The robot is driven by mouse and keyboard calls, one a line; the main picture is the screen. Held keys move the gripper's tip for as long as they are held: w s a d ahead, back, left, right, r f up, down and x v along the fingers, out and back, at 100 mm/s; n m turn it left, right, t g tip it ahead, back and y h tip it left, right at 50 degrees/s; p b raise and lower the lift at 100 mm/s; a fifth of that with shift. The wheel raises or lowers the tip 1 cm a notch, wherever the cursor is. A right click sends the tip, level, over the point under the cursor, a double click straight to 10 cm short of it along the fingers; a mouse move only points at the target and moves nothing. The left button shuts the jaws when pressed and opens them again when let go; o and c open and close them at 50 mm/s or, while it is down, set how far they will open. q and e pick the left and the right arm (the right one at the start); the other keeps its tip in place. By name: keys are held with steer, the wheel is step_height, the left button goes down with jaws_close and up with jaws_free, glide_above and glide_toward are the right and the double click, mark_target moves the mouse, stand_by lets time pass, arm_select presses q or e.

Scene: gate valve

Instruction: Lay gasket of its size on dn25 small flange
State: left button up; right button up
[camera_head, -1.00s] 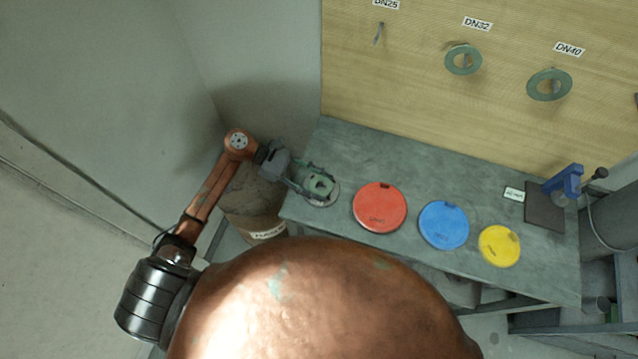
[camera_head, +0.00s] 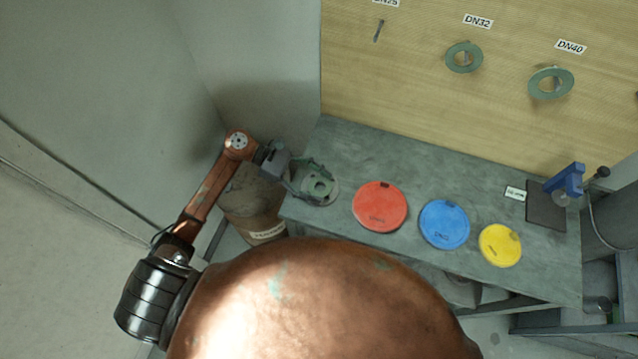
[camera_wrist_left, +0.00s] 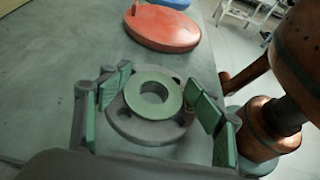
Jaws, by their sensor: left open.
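A green ring gasket (camera_wrist_left: 153,91) lies flat on a small grey round flange (camera_wrist_left: 150,128) in the left wrist view, roughly centred on it; bolt holes show around the ring. In the head view the gasket (camera_head: 318,186) shows on the flange (camera_head: 333,197) at the bench's left end. My left gripper (camera_head: 316,176) is open, with its green-padded fingers on either side of the gasket; in the left wrist view the fingers (camera_wrist_left: 160,98) stand apart from the ring. The DN25 hook (camera_head: 379,30) on the board is empty. My right gripper is not in view.
Red (camera_head: 380,206), blue (camera_head: 444,224) and yellow (camera_head: 500,245) discs lie on the grey bench (camera_head: 400,160), right of the flange. DN32 (camera_head: 451,62) and DN40 (camera_head: 535,91) gaskets hang on the board. A blue tool (camera_head: 565,181) stands at the right end.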

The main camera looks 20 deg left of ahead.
arm_select(q)
steer(key=shift+a+f, duration=0.35)
steer(key=shift+f, duration=0.15)
steer(key=r+v, duration=0.1)
steer(key=v, duration=1)
steer(key=shift+a+r, duration=0.15)
